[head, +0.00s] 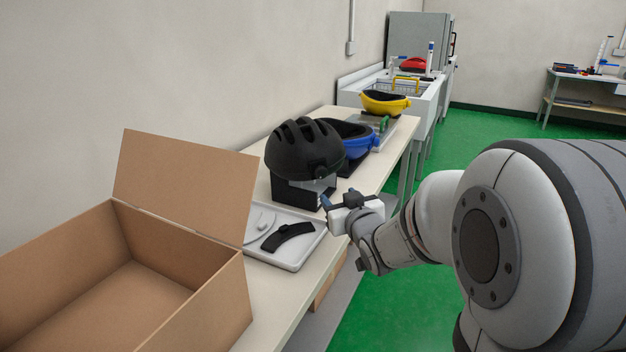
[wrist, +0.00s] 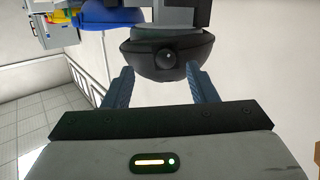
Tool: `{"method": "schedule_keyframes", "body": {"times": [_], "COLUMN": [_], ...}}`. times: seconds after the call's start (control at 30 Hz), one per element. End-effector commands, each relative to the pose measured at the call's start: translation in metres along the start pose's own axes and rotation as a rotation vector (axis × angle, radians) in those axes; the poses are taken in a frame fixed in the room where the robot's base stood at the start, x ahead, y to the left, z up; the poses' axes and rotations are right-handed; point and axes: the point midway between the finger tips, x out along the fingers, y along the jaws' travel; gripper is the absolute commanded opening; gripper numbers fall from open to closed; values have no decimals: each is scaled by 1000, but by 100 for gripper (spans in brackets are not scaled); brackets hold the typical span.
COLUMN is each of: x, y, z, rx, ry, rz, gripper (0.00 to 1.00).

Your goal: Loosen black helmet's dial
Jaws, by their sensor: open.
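The black helmet (head: 303,150) sits on a dark stand (head: 301,194) on the bench in the head view. In the wrist view the helmet's black rear part (wrist: 190,56) carries a small round dark dial (wrist: 167,57). My gripper (head: 337,201) is in front of the helmet at the bench's edge. In the wrist view my gripper's two blue fingers (wrist: 156,88) are apart, one to each side of the dial and short of it, with nothing between their tips. The view appears upside down there. I cannot tell the exact gap to the dial.
An open cardboard box (head: 190,240) stands at the left front. A white tray (head: 296,263) with a black curved pad (head: 287,236) lies before the helmet stand. A blue helmet (head: 362,141) and a yellow one (head: 385,103) stand behind. Green floor (head: 480,135) is clear at right.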

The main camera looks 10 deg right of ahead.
Motion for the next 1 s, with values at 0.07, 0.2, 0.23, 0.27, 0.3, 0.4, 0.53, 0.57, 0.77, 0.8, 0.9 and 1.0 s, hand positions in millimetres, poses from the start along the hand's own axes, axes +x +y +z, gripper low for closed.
{"method": "schedule_keyframes", "body": {"times": [0.07, 0.2, 0.23, 0.27, 0.3, 0.4, 0.53, 0.57, 0.77, 0.8, 0.9, 1.0], "x": [4, 9, 12, 14, 19, 35, 56, 61, 80, 82, 84, 84], "y": [-1, -3, -3, -3, -4, -4, -5, -5, -5, -5, -5, -5], "z": [-4, -11, -12, -13, -13, -14, -17, -18, -20, -20, -21, -21], "rx": [-1, -2, -2, -2, -1, 0, -1, -1, -1, -1, -1, -1], "ry": [56, 109, 113, 115, 115, 113, 113, 114, 113, 113, 113, 112], "rz": [-18, -36, -37, -38, -39, -38, -38, -38, -36, -36, -35, -35], "gripper": [52, 52, 52, 52, 52, 52, 52, 52, 52, 52, 52, 52]}}
